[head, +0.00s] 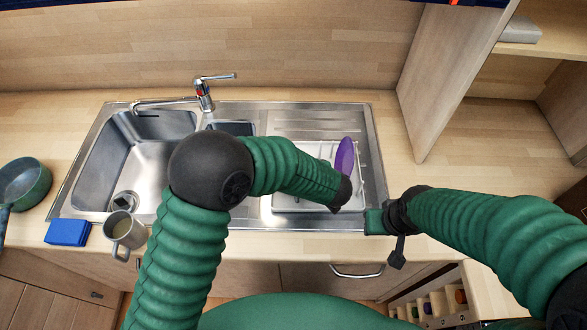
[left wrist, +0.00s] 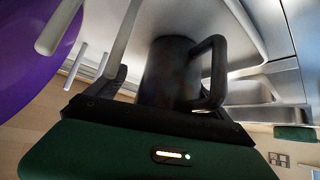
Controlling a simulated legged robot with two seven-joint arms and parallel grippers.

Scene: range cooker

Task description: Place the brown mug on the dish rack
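The dark brown mug (left wrist: 175,75) shows close up in the left wrist view, its handle to the right. It is directly in front of my left gripper (left wrist: 165,95), and one dark finger shows to its left. I cannot tell whether the fingers press on it. In the head view my left gripper (head: 340,194) is over the white dish rack (head: 290,203), and the mug is hidden there. Rack prongs also show in the left wrist view. My right gripper (head: 378,221) is at the counter's front edge, right of the rack; its fingers are unclear.
A purple plate (head: 345,155) stands in the rack near my left gripper. A grey mug (head: 123,233), blue sponge (head: 68,232) and green pan (head: 24,183) are at the left. The sink (head: 120,165) and tap (head: 204,95) are behind my left arm. The right counter is clear.

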